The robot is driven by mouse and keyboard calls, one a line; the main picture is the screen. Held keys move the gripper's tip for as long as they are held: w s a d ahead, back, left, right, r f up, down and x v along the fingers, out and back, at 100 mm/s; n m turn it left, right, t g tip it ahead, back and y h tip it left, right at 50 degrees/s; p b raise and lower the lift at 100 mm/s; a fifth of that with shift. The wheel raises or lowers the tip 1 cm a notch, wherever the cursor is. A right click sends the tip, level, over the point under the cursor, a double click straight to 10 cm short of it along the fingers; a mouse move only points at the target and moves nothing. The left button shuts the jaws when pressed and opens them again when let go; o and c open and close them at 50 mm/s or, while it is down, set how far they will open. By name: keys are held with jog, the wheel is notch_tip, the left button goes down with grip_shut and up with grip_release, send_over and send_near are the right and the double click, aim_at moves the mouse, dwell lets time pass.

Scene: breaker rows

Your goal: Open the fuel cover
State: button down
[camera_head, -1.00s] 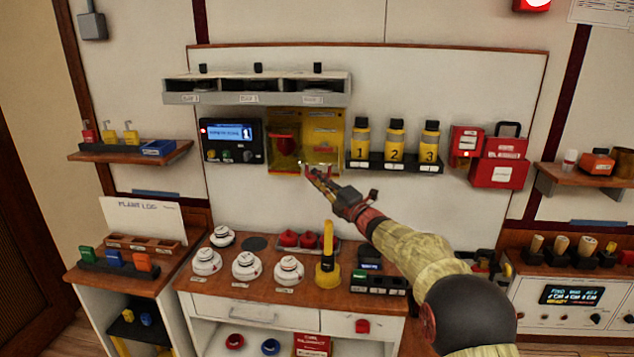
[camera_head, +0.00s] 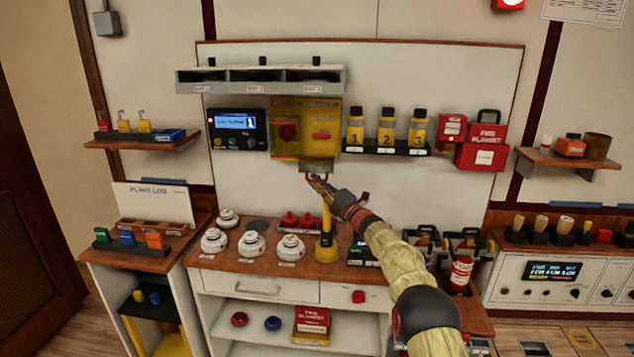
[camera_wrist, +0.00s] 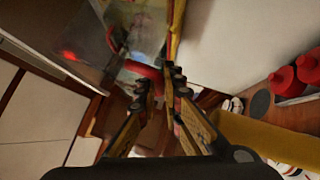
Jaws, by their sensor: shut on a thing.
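A yellow panel (camera_head: 322,120) on the white wall board has two halves, with a red knob (camera_head: 287,132) in the left one. A clear flap (camera_head: 318,164) hangs out below the right half, and its red handle shows in the wrist view (camera_wrist: 145,70). I take this flap for the fuel cover; its label is not readable. My gripper (camera_head: 317,179) is at the flap's lower edge, shut on the red handle. In the wrist view my fingertips (camera_wrist: 160,84) close around the handle's end. The fingers hide part of it.
A control box with a blue screen (camera_head: 236,121) is left of the panel. Yellow bottles (camera_head: 386,127) stand on a rack to the right. A tall yellow tool (camera_head: 326,238) and white round detectors (camera_head: 252,244) stand on the counter below my gripper.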

jog(key=shift+f, duration=0.1)
dwell(0.3)
jog(key=c, duration=1.9)
grip_release()
